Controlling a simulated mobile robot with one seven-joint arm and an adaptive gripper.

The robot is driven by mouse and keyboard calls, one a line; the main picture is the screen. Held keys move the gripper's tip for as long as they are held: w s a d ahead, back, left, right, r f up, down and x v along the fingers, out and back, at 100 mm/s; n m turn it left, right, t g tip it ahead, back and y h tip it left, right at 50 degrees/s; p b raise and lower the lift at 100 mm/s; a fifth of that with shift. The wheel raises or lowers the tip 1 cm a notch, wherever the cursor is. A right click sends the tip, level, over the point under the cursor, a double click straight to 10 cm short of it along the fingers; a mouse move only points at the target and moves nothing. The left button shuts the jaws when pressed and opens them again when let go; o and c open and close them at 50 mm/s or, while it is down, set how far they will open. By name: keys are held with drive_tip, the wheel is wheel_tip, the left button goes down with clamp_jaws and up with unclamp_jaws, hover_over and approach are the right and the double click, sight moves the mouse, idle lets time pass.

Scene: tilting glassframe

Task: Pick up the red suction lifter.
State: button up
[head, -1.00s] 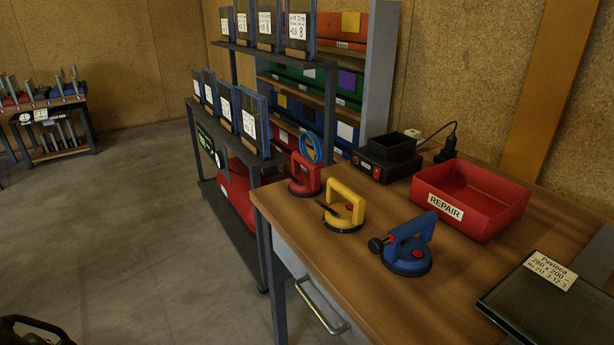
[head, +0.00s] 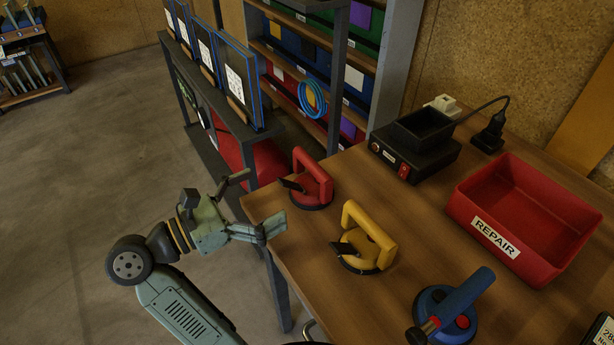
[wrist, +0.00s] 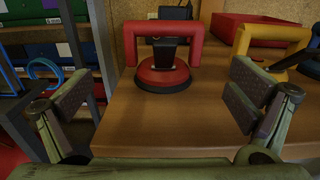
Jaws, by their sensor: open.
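The red suction lifter (head: 312,186) stands upright on the wooden table near its back left corner, with a red handle and a dark lever. My gripper (head: 258,204) is open and empty at the table's left edge, apart from the lifter. Its fingers also show in the wrist view (wrist: 160,100). The yellow suction lifter (head: 368,246) stands in front and to the right of the red one. The blue suction lifter (head: 446,312) is further right.
A red REPAIR box (head: 481,236) and a black device (head: 416,152) with a plug cable stand at the back of the table (head: 318,255). A dark rack (head: 273,134) with glass panes stands behind the left edge. Bare tabletop lies before the red lifter.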

sight(312, 184)
drive_tip(key=p+x, duration=0.1)
drive_tip(key=x, duration=0.3)
drive_tip(key=shift+w+d, duration=0.1)
drive_tip(key=shift+d, duration=0.35)
drive_tip(key=p+x, duration=0.2)
drive_tip(key=x, duration=0.3)
drive_tip(key=shift+d+r, duration=0.1)
drive_tip(key=shift+w+d, duration=0.1)
drive_tip(key=shift+d, duration=0.1)
drive_tip(key=c, duration=1.3)
